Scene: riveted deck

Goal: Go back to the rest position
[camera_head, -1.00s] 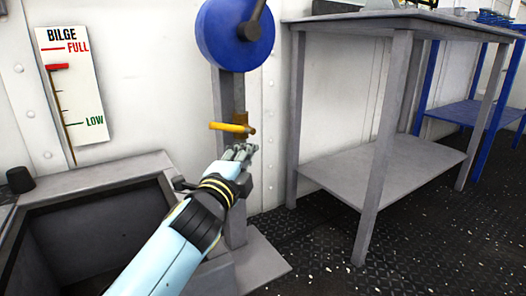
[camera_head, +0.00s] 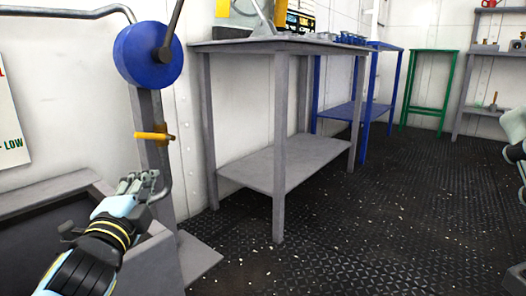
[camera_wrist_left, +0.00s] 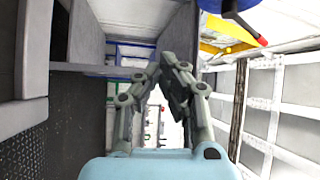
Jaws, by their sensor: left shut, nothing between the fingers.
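My left gripper (camera_head: 142,182) is shut and empty in the head view. It is in front of the grey post, just below the yellow handle (camera_head: 153,136), with a gap that I cannot judge. In the left wrist view its fingers (camera_wrist_left: 170,68) come together with nothing between them.
A blue wheel (camera_head: 148,55) is on the grey post. An open grey bin (camera_head: 45,192) stands at lower left. A grey table (camera_head: 285,47) with a lower shelf is in the middle. A blue table (camera_head: 385,46) and green stand (camera_head: 432,51) are farther back. The dark floor is clear at right.

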